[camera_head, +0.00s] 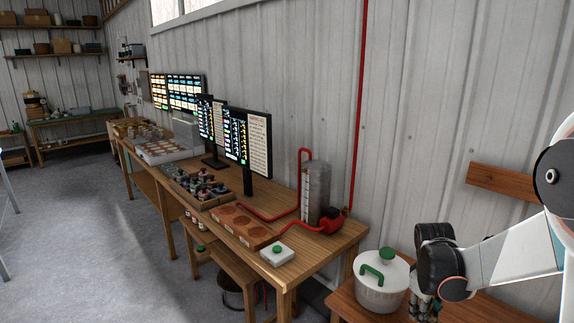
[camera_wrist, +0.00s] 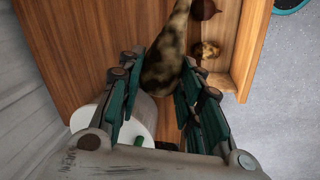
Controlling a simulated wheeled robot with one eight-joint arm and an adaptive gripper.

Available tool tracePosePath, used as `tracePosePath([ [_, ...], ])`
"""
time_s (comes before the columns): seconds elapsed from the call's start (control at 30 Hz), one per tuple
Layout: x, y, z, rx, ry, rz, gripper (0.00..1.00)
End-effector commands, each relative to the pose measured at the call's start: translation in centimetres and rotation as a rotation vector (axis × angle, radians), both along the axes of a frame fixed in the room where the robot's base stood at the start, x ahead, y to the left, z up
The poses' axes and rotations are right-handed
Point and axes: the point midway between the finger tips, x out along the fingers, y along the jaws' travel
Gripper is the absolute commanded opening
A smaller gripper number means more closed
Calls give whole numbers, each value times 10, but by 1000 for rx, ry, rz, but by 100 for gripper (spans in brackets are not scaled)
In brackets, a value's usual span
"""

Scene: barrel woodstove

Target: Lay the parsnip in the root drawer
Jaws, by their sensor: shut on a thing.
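The parsnip (camera_wrist: 166,62), mottled pale yellow and dark, lies between the fingers of my gripper (camera_wrist: 160,75) in the wrist view. My gripper is shut on it, and its narrower end points to the top of the picture. A wooden drawer with a raised rim (camera_wrist: 248,58), apparently the root drawer, is at the right of that view. It holds a dark red round root (camera_wrist: 205,9) and a small yellowish-brown root (camera_wrist: 206,50). I cannot tell the parsnip's height above the wood.
A white pot (camera_head: 380,292) with green handles stands close to my gripper on a wooden surface; it also shows in the wrist view (camera_wrist: 141,122). A long workbench (camera_head: 333,240) with monitors and trays runs along the wall. The floor at left is open.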

Motion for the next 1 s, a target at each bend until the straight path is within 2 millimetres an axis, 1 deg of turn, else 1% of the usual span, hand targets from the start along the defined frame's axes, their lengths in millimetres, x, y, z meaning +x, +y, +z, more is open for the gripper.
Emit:
tracePosePath([
  [0.03,3,22,-8,-1,1,-28,5],
  [0.2,4,87,-31,-1,1,-186,5],
  [0.3,0,120,-43,0,1,-273,5],
  [0.43,-6,152,-55,0,1,-361,5],
  [0.53,-10,167,-60,0,1,-408,5],
  [0.63,-12,174,-62,0,1,-432,5],
  [1.0,-13,175,-63,0,0,-441,5],
])
